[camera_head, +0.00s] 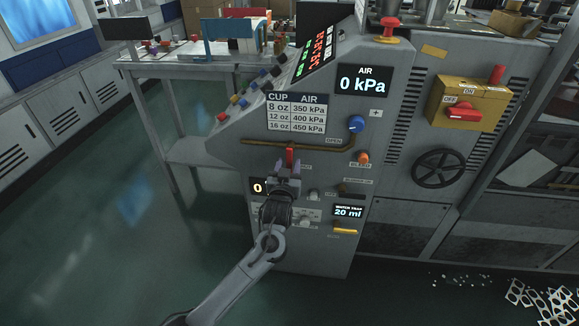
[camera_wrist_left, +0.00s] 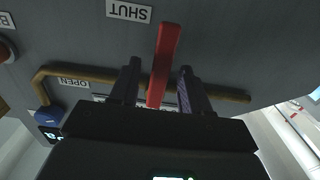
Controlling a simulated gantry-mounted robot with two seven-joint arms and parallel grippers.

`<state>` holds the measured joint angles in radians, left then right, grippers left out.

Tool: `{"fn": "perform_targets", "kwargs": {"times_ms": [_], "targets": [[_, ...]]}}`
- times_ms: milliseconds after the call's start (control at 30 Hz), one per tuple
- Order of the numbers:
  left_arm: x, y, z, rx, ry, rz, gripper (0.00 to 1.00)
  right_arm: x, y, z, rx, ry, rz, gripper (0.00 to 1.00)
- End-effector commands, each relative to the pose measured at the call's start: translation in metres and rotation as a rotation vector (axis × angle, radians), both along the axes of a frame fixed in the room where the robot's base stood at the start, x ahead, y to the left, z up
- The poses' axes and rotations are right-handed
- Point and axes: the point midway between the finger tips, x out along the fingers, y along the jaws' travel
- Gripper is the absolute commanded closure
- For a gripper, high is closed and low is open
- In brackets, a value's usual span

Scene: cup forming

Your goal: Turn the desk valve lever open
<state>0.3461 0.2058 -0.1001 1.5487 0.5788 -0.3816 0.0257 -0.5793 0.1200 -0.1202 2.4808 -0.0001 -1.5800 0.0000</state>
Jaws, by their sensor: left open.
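The red valve lever (camera_head: 290,154) sits on a brass pipe (camera_head: 243,141) on the front of the grey machine. It lies across the pipe, with its free end towards the SHUT label (camera_wrist_left: 128,11). The OPEN label (camera_head: 334,141) is to the right along the pipe in the head view. My left gripper (camera_head: 288,165) is open, with its fingers on either side of the lever. In the left wrist view, the lever (camera_wrist_left: 165,55) passes between the two fingers, with no clear contact. The gripper hides part of the SHUT label in the head view. My right gripper is not in view.
A blue knob (camera_head: 356,124) and an orange button (camera_head: 363,157) are right of the lever. The AIR display (camera_head: 362,80) reads 0 kPa. A black handwheel (camera_head: 438,168) and a yellow switch box (camera_head: 468,104) are farther right. Open floor lies at left.

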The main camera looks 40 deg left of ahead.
Motion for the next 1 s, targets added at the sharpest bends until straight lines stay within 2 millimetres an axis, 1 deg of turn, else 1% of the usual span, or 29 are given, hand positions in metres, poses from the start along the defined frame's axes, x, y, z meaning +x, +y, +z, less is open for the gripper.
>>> {"fn": "perform_targets", "kwargs": {"times_ms": [33,200,567,700,867,1000], "targets": [[0.005,0.003,-0.002,0.001,0.000,0.000,0.53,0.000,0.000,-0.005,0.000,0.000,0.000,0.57],[0.015,0.009,-0.001,0.000,-0.001,0.000,0.53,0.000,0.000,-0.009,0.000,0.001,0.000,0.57],[0.018,0.010,0.000,0.000,0.001,0.000,0.53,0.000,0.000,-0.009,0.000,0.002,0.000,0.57],[0.018,0.010,0.000,0.000,0.000,0.000,0.75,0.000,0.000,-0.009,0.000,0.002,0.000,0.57],[0.018,0.010,0.000,0.000,0.000,0.000,0.99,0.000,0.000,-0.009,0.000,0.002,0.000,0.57],[0.018,0.010,0.000,0.000,0.000,-0.001,1.00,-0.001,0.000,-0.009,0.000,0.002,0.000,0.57]]}}
